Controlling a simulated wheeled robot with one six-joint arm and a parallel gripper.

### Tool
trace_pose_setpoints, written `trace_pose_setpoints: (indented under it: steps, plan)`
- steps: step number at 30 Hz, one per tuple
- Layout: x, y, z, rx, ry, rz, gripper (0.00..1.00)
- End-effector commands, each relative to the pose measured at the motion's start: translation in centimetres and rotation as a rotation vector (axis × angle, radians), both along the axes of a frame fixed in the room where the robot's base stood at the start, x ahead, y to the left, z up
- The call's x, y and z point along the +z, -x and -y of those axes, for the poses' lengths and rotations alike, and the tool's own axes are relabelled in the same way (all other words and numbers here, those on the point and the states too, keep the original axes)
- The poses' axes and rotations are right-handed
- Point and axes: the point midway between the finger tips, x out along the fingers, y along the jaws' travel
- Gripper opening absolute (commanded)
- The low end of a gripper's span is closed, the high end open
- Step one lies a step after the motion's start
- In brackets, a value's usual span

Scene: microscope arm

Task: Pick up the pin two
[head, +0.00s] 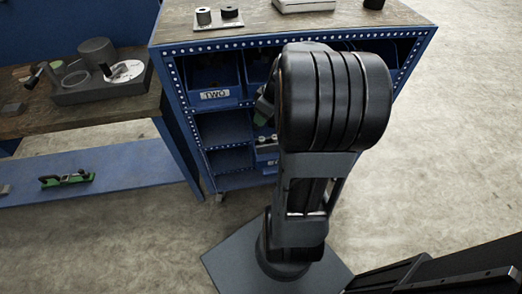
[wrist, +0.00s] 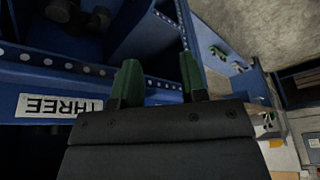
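The label TWO (head: 214,95) is on the front of a blue bin (head: 228,103) in the upper left of the cabinet. Dark items (head: 212,75) lie in this bin, too dim to tell whether one is pin two. In the wrist view my gripper (wrist: 159,82) has two green fingers standing apart, with nothing between them. It is close to the cabinet's dotted edge and to a blue bin with an upside-down THREE label (wrist: 59,106). In the head view my arm hides most of the gripper; a green bit shows left of the arm.
The blue cabinet (head: 185,125) has several compartments, and my arm covers its right part. Small cylinders (head: 203,16) stand on its wooden top. A workbench (head: 100,114) with a grey fixture (head: 95,93) is at the left, above a blue shelf (head: 120,168) with a green tool. Open floor lies right.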

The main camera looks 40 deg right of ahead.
Motion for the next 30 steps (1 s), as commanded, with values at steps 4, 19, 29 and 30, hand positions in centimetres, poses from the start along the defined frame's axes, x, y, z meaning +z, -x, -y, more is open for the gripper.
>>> trace_pose_setpoints:
  steps: [4,19,29,30]
  plan:
    - [-3.7,0.1,4.0,0.052,-0.002,0.040,0.40]
    - [-11.3,-2.0,4.7,0.094,0.004,0.068,0.40]
    - [-13.2,-2.7,4.2,0.094,0.005,0.068,0.40]
    - [-13.7,-2.9,4.2,0.094,0.005,0.067,0.40]
